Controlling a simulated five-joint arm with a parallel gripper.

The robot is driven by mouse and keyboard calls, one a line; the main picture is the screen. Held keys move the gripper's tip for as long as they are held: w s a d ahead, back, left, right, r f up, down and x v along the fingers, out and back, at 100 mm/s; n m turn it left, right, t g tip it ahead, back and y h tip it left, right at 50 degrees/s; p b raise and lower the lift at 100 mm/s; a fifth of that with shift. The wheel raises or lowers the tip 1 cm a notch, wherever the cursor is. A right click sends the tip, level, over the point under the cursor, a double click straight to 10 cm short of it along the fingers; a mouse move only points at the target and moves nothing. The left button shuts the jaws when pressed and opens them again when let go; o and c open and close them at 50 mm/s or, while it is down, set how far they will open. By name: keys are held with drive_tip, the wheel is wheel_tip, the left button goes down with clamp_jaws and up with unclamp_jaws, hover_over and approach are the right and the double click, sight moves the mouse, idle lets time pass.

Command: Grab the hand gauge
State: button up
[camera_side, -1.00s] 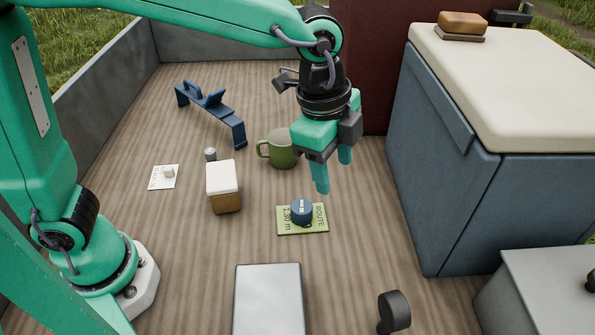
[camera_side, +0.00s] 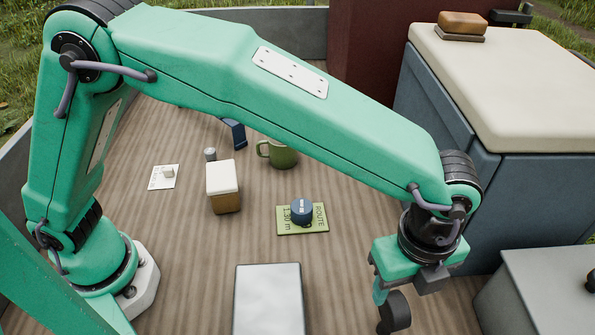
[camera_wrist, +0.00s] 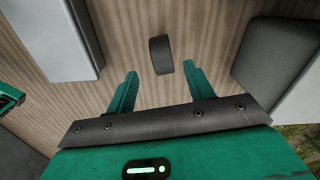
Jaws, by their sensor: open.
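A short dark grey, rounded piece (camera_side: 397,312) stands on the wooden floor at the bottom right of the side view; I take it for the hand gauge, though its markings cannot be read. In the wrist view the dark piece (camera_wrist: 160,55) lies just ahead of and between my fingertips, apart from both. My gripper (camera_side: 400,287) points down over it in the side view. In the wrist view my gripper (camera_wrist: 161,72) is open and empty, a green finger on each side.
A pale grey flat box (camera_side: 268,300) lies left of the gripper. A grey-topped box (camera_side: 545,285) and a blue cooler (camera_side: 440,190) stand to the right. A blue knob (camera_side: 301,208) on a green card (camera_side: 287,226), a green mug (camera_side: 283,155) and a white-topped block (camera_side: 222,175) stand farther back.

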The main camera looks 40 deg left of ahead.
sight(398, 302)
drive_tip(key=shift+d+f, duration=0.2)
drive_tip(key=shift+f, duration=3.65)
drive_tip(key=shift+w, duration=0.1)
drive_tip(key=c, duration=1.1)
